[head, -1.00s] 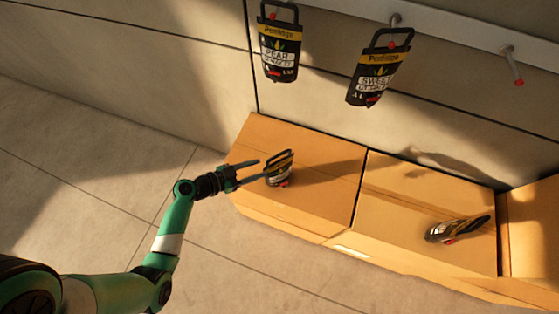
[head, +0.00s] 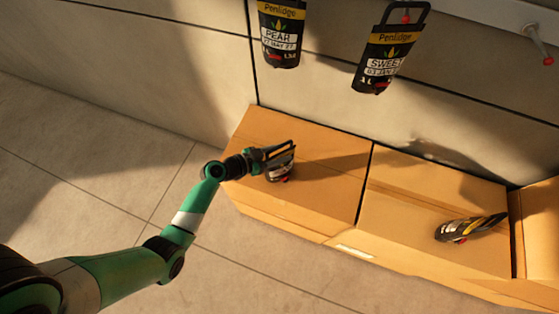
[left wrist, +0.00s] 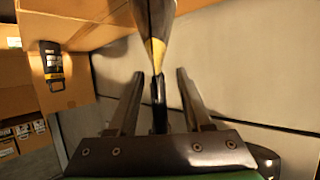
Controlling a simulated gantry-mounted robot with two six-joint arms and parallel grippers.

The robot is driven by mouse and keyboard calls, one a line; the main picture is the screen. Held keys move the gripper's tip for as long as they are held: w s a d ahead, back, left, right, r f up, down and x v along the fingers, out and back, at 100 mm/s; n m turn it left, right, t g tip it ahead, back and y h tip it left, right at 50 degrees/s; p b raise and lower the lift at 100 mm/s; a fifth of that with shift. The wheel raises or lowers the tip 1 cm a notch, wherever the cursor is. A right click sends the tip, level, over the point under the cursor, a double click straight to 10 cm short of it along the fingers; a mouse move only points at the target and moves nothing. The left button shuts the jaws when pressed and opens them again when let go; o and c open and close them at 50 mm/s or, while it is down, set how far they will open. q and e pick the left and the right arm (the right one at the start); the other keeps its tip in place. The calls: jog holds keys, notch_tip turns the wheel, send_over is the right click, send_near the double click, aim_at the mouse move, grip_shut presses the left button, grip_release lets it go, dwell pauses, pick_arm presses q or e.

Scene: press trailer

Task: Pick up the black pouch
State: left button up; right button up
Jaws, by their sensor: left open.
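A black pouch (head: 279,171) with a yellow band and a loop handle stands on the left cardboard box. My left gripper (head: 272,156) is at its left side with the fingers pointing at it. In the left wrist view the pouch (left wrist: 154,22) shows edge-on at the top, with its narrow black handle end reaching down between the two spread fingers. The fingers are apart, with a gap on each side. My right gripper is in neither view.
Another black pouch (head: 468,228) lies on the cardboard box (head: 400,215) to the right. Two pouches, marked PEAR (head: 280,35) and SWEET (head: 388,55), hang in front of the wall. An empty peg (head: 540,45) sticks out at top right.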

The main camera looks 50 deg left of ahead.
pick_arm(q)
grip_shut()
dwell(1.3)
jog(key=shift+r, duration=0.2)
